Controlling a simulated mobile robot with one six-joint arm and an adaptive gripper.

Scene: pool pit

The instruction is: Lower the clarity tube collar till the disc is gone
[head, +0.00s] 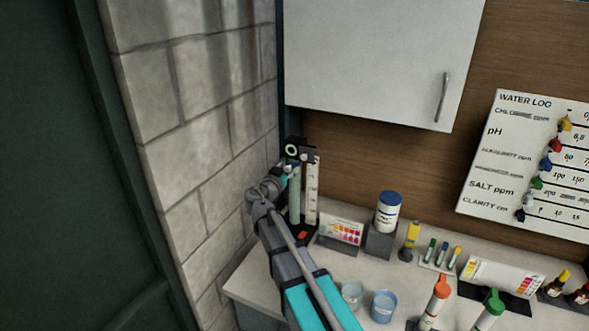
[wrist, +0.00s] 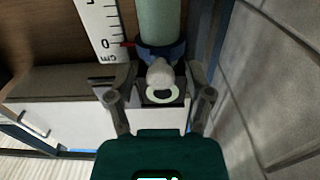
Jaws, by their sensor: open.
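The clarity tube (head: 295,195) is a pale green upright cylinder in a dark stand at the wall corner. In the wrist view the tube (wrist: 159,20) runs upward out of a blue collar (wrist: 175,50). A red pointer (wrist: 127,44) at the collar lies by the 0 of the white scale (wrist: 98,22). A pale grey knob (wrist: 160,72) sticks out from the collar. My gripper (wrist: 160,82) is open, a finger on each side of the knob; contact cannot be told. A white ring (wrist: 151,96) shows beyond the knob. The disc inside the tube is not visible.
A block wall (head: 190,110) stands close on the left. A white cabinet (head: 375,60) hangs above. The counter (head: 255,275) holds a colour chart (head: 341,232), a blue-lidded jar (head: 388,212), two cups (head: 383,306), and several bottles and markers to the right.

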